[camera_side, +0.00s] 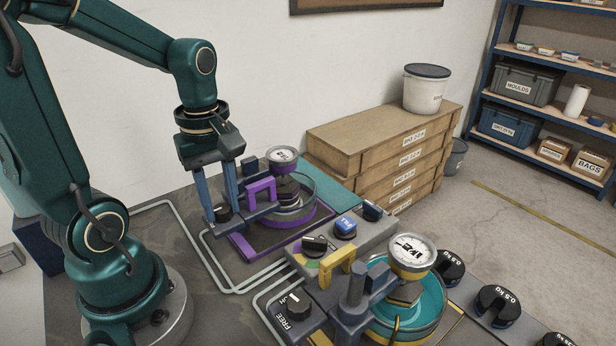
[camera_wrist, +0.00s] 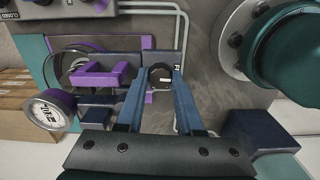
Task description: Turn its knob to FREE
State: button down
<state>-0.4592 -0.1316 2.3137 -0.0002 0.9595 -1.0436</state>
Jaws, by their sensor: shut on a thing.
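My gripper (camera_side: 222,211) points down at the purple lever frame (camera_side: 262,186), with its blue fingers shut on the sides of a small dark knob (camera_side: 223,213). In the wrist view the knob (camera_wrist: 160,73) sits between the two fingertips of my gripper (camera_wrist: 160,80) and shows a pale mark. A white label beside it is mostly hidden, so I cannot read its setting. The purple frame carries a round dial (camera_side: 283,155). The yellow lever frame (camera_side: 338,262) nearer the side camera has its own dark knob (camera_side: 298,301) with a FREE label beside it.
A grey console (camera_side: 375,238) with several knobs stands between the frames. Slotted dark weights (camera_side: 497,303) lie at the right. Stacked wooden boxes (camera_side: 390,145) stand behind, and grey pipes (camera_side: 190,240) run along the bench. The bench left of the purple frame is mostly open.

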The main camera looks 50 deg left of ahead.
aim_at(222, 208)
jog(key=c, duration=0.5)
grip_release()
jog(key=shift+c, duration=0.2)
jog(key=shift+r, duration=0.1)
jog(key=shift+r, duration=2.5)
jog(key=d+m+t, duration=0.5)
jog(key=d+m, duration=0.2)
jog(key=m, duration=1)
jog(key=shift+s+d+r+t, duration=0.3)
jog(key=shift+s+d+r, duration=0.1)
